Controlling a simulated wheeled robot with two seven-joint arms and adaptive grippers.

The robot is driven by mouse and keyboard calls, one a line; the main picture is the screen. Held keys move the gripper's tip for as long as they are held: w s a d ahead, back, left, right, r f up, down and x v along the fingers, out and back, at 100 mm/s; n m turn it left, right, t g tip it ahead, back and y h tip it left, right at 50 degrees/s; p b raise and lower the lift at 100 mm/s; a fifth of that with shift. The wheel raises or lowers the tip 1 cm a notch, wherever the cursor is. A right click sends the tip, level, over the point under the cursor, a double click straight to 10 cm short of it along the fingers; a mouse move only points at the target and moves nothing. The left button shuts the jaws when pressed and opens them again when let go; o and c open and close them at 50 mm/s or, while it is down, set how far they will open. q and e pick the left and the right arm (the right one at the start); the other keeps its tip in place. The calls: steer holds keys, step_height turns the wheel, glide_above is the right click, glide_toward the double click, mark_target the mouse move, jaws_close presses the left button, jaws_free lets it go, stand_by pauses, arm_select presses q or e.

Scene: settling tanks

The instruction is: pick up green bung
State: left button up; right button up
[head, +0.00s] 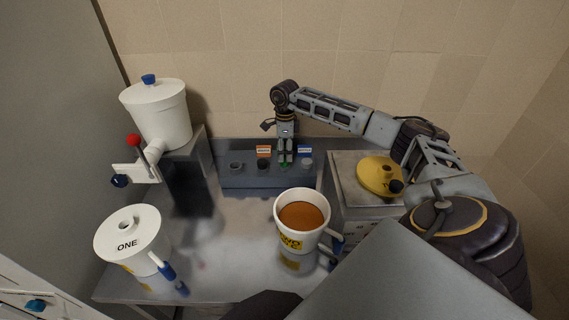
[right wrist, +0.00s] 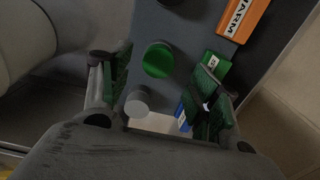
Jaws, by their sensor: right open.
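The green bung (right wrist: 158,60) sits in the dark grey rack (head: 270,181) on the bench, its round top facing my right wrist camera. In the head view it (head: 285,165) is mostly hidden by my right gripper (head: 286,156), which points down over it. In the right wrist view the right gripper (right wrist: 163,84) is open, with green-padded fingers apart to the left and right of the bung and nothing held. I cannot tell the remaining height between fingertips and bung. My left gripper does not show.
A light grey bung (head: 307,162) sits right of the green one, a black bung (head: 263,164) left. Orange (head: 263,151) and blue (head: 304,150) labels stand behind. A brown-filled jug (head: 289,235), lidded white jug (head: 130,230), tall white tank (head: 160,118) and yellow lid (head: 377,176) surround the rack.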

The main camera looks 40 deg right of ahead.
mark_target(285, 159)
step_height(285, 159, down, 3)
steer(key=shift+a, duration=0.15)
steer(key=shift+f, duration=0.65)
steer(key=c, duration=1)
steer(key=shift+o, duration=0.2)
steer(key=shift+r, duration=0.9)
step_height(285, 159, up, 8)
steer(key=shift+f, duration=0.2)
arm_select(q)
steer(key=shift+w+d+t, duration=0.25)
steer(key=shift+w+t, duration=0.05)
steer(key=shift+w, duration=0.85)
arm_select(e)
steer(key=shift+r, duration=0.35)
